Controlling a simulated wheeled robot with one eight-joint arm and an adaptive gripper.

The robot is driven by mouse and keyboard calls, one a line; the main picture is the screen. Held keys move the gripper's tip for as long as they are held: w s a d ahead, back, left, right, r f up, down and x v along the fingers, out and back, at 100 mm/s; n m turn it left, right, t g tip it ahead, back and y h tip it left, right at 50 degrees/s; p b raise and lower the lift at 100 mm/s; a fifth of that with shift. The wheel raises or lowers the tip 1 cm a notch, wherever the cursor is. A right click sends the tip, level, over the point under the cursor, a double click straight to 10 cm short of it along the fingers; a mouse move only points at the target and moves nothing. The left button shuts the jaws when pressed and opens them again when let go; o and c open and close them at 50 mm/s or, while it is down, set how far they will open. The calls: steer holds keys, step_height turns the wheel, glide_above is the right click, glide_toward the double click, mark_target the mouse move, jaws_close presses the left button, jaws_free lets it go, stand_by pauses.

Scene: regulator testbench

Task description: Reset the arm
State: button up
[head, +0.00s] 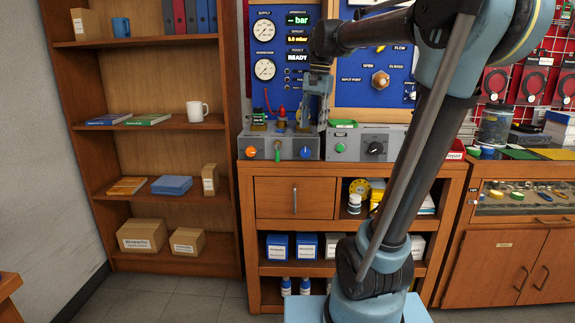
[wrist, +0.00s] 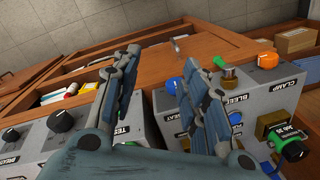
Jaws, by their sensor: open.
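My arm (head: 400,180) rises in front of the bench in the head view and bends left at the top. My gripper (head: 312,112) hangs at its end, fingers down, over the control boxes at the back of the bench. In the wrist view my gripper (wrist: 165,72) has its two fingers spread apart, with nothing between them. The box with the orange and blue knobs (head: 258,148) is below and left of it in the head view. The box labelled TEST (head: 351,142) is to the right. Contact between the fingers and the boxes cannot be told.
A gauge panel (head: 284,45) reading READY stands behind the gripper. The wooden bench (head: 262,171) has a drawer and open shelves. A bookshelf (head: 192,231) stands left, with a white mug (head: 196,111). A display cabinet (head: 515,208) and pegboard are right. Grey floor is free at front left.

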steer(key=s+d+f+n+t, duration=0.1)
steer(key=s+d+f+n, duration=0.2)
steer(key=s+f, duration=0.8)
steer(key=s+d+f+n+t+h, duration=0.1)
steer(key=s+d+f+n, duration=0.2)
steer(key=f, duration=1.5)
steer(key=s+d, duration=0.4)
steer(key=s, duration=0.4)
steer(key=shift+d, duration=0.3)
steer(key=shift+f, duration=0.1)
steer(key=shift+w+f, duration=0.2)
steer(key=shift+w, duration=0.2)
steer(key=shift+c, duration=0.2)
